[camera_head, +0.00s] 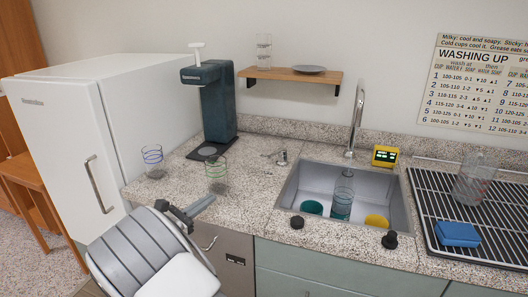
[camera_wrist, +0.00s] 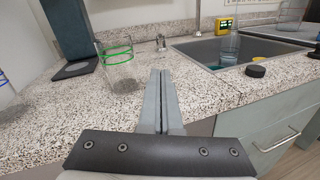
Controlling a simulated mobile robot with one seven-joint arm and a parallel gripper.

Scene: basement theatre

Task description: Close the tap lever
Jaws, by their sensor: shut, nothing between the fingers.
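The chrome tap spout (camera_head: 356,118) rises behind the sink and curves at its top. A small metal fitting (camera_head: 282,157) with a thin rod pointing left stands on the counter left of the sink; it looks like the tap lever. It also shows in the wrist view (camera_wrist: 161,43), beyond my fingertips. No water can be made out. My gripper (camera_head: 210,200) is shut and empty over the counter's front edge, apart from the fitting and in front of the green-ringed glass. Its fingers also show in the wrist view (camera_wrist: 161,74), pressed together.
The green-ringed glass (camera_head: 217,176) and a blue-ringed glass (camera_head: 153,161) stand near my gripper. A dark dispenser (camera_head: 218,105) is behind them. The sink (camera_head: 325,174) holds cups and a glass. Black knobs (camera_head: 297,222) (camera_head: 390,240) sit at its front. A drying rack (camera_head: 440,200) is right.

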